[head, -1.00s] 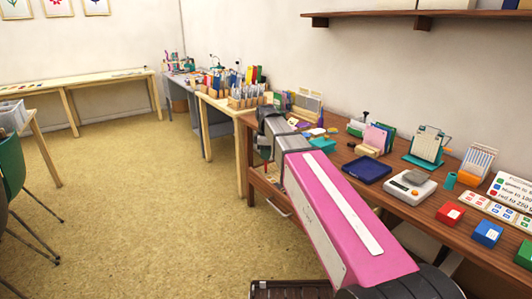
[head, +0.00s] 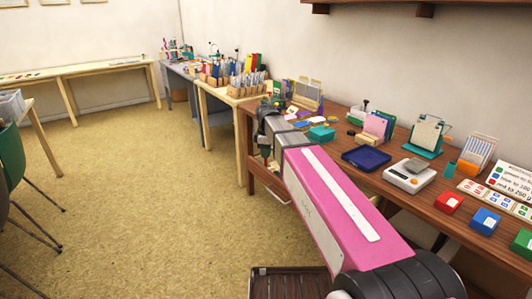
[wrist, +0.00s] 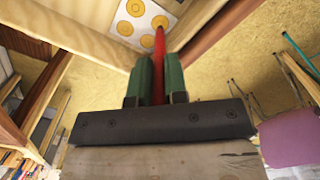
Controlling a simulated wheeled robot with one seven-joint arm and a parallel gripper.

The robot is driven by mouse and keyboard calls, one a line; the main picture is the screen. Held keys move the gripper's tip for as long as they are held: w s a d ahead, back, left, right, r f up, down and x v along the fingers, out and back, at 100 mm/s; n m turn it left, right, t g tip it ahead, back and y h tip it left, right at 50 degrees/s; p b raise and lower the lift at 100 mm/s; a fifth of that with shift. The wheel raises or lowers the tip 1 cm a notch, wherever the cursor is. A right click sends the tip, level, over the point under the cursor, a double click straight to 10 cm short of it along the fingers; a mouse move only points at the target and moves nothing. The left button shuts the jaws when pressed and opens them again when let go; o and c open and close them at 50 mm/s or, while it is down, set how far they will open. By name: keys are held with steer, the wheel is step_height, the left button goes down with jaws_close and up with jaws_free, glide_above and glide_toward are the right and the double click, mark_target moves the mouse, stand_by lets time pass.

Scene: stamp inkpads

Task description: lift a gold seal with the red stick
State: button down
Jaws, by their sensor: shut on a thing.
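My gripper (wrist: 158,58) has green fingers and is shut on the red stick (wrist: 159,72), seen in the wrist view. The stick points away from the fingers, toward a white sheet (wrist: 127,10) with several round gold seals (wrist: 124,28). The stick's far end overlaps a gold seal (wrist: 160,21) in the picture. I cannot tell whether they touch. In the head view, the end of my arm is beside the brown table's far left end, and the stick cannot be made out clearly.
The brown table (head: 400,196) holds a blue tray (head: 366,159), a white scale (head: 409,176) and red (head: 448,202), blue (head: 485,221) and green boxes. A light wood table (head: 222,98) with crafts stands beyond. Open floor (head: 130,190) lies to the left.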

steer(key=shift+f, duration=0.55)
stand_by(1.7)
steer(key=shift+r, duration=0.1)
steer(key=shift+r, duration=3.45)
